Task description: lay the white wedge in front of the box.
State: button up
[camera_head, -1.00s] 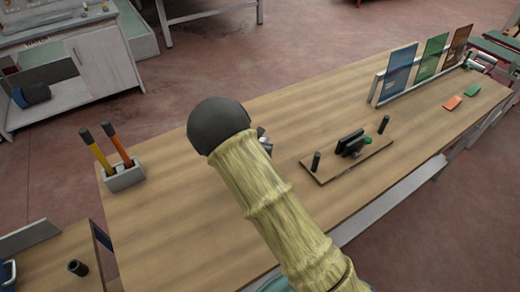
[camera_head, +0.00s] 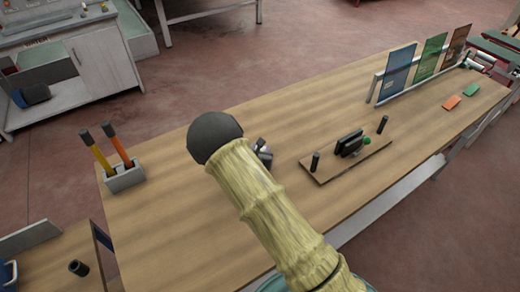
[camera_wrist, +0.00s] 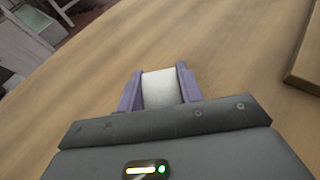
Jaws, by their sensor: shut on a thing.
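The white wedge (camera_wrist: 161,92) is between the two purple fingers of my gripper (camera_wrist: 159,78) in the wrist view. My gripper is shut on it, over bare wooden tabletop. I cannot tell whether the wedge touches the table. In the head view my arm hides the wedge and most of the gripper; only a small grey part shows beside the arm. A small grey box-like holder (camera_head: 125,178) with two upright tools, one yellow and one orange with dark tops, stands at the table's left end. I cannot tell whether it is the task's box.
A wooden board (camera_head: 335,168) with dark pegs and a black clamp-like piece lies right of my gripper; its edge also shows in the wrist view (camera_wrist: 308,65). A rack (camera_head: 425,72) of coloured panels stands far right. The table (camera_head: 190,220) is clear between holder and arm.

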jog(key=shift+f, duration=0.15)
jog(key=o, duration=1)
jog(key=b+v, duration=0.1)
jog(key=v, duration=1.1)
jog(key=shift+b, duration=0.4)
